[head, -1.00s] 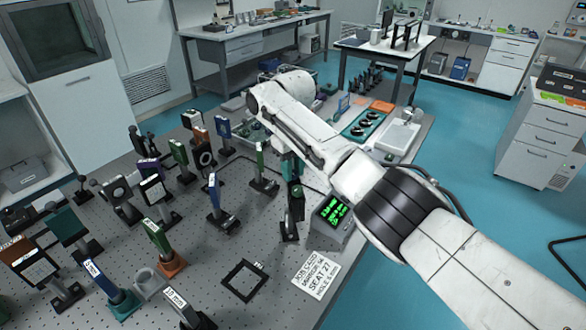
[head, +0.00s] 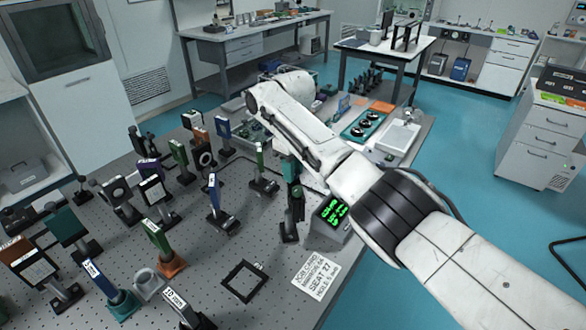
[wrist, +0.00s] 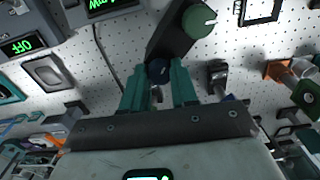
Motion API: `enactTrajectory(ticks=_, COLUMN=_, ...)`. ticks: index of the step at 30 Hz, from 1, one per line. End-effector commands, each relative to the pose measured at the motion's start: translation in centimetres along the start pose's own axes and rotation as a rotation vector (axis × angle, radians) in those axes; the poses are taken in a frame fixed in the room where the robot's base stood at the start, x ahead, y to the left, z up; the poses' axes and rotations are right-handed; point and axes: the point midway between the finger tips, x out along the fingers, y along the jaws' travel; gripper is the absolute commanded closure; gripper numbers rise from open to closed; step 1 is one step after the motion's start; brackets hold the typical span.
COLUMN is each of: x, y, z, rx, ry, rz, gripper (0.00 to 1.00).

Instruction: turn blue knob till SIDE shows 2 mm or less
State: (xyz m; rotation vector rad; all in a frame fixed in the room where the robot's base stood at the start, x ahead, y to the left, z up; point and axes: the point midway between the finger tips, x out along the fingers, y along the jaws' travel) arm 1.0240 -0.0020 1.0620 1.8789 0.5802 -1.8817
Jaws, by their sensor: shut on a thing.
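The dark blue knob (wrist: 158,71) sits at the near end of a black mount (wrist: 176,38) in the wrist view. My gripper (wrist: 158,82) has its two teal fingers shut on this knob, one on each side. A green knob (wrist: 198,20) is at the mount's other end, clear of the fingers. In the head view, the teal fingers (head: 291,172) reach down to the upright mount (head: 291,225), and the blue knob cannot be made out there. The readout box (head: 331,214) beside it shows green text too small to read, so the SIDE value cannot be told.
Several optic mounts on posts, such as a blue one (head: 215,190), crowd the perforated table to the left. An empty black square frame (head: 244,281) and a printed card (head: 315,273) lie in front. A box reading OFF (wrist: 22,46) is at the wrist view's left.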

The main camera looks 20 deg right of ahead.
Motion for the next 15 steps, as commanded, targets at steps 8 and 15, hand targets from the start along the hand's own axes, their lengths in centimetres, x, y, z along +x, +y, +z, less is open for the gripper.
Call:
enactTrajectory(ticks=8, x=-0.09, y=0.03, z=-0.05, rx=0.001, ry=0.003, rz=0.001, gripper=0.53)
enactTrajectory(ticks=15, x=-0.04, y=0.01, z=-0.03, rx=0.001, ry=0.001, rz=0.001, gripper=0.46)
